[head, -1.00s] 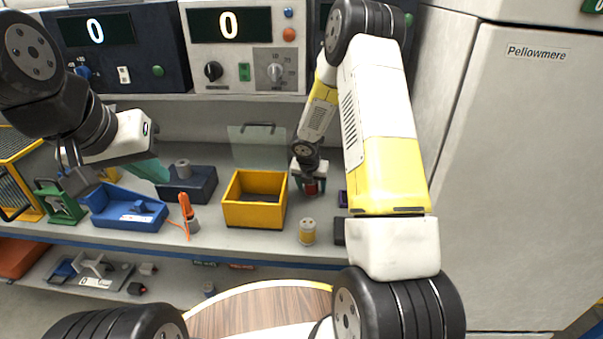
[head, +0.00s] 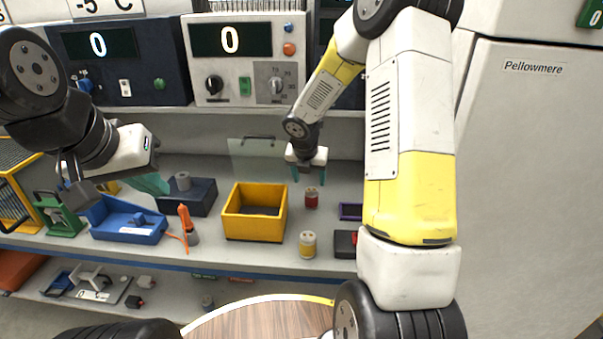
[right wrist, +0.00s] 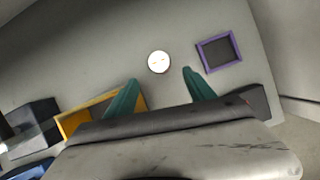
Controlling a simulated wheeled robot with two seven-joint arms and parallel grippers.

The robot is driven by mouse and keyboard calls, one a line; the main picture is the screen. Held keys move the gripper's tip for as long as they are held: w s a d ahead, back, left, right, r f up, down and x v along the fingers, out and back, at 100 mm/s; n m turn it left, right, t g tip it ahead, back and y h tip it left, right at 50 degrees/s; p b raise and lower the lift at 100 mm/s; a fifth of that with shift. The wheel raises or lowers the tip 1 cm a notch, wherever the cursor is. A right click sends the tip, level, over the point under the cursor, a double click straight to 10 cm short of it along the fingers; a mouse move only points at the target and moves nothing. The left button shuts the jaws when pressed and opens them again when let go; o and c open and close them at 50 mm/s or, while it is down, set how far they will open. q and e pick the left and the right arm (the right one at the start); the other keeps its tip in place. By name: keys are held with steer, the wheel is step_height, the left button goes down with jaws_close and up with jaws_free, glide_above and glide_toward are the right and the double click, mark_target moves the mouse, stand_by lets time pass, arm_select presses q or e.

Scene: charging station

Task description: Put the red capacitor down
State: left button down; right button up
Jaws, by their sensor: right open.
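The red capacitor (head: 312,198) stands upright on the grey bench shelf, right of the yellow bin. Its pale round top (right wrist: 159,62) shows in the right wrist view, just beyond the fingertips. My right gripper (head: 309,176) is open and empty, above and slightly behind the capacitor, with its teal fingers apart. In the right wrist view the two fingers (right wrist: 161,78) have a clear gap and nothing between them. My left gripper (head: 152,184) is at the left above the blue tray; its teal finger shows, but the opening is hidden.
A yellow bin (head: 238,228) stands left of the capacitor. A cream and yellow capacitor (head: 308,244) stands in front, and a purple frame (head: 346,211) lies to the right. A blue tray (head: 126,233) and an orange-handled tool (head: 185,217) are further left.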

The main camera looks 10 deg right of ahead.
steer(key=s+d+r+m, duration=0.1)
steer(key=s+r+m, duration=1)
steer(key=r+m, duration=0.3)
steer(key=s+a+r+m+t+y, duration=0.1)
steer(key=s+r+m, duration=0.3)
steer(key=s+m, duration=0.4)
steer(key=s+a+r+m+t+y, duration=0.1)
steer(key=s+a+r+m+y, duration=0.2)
steer(key=s+m, duration=0.5)
steer(key=shift+s+a+r, duration=0.3)
steer(key=shift+s+r, duration=0.25)
steer(key=shift+s, duration=0.45)
steer(key=shift+o, duration=0.3)
steer(key=shift+o, duration=0.2)
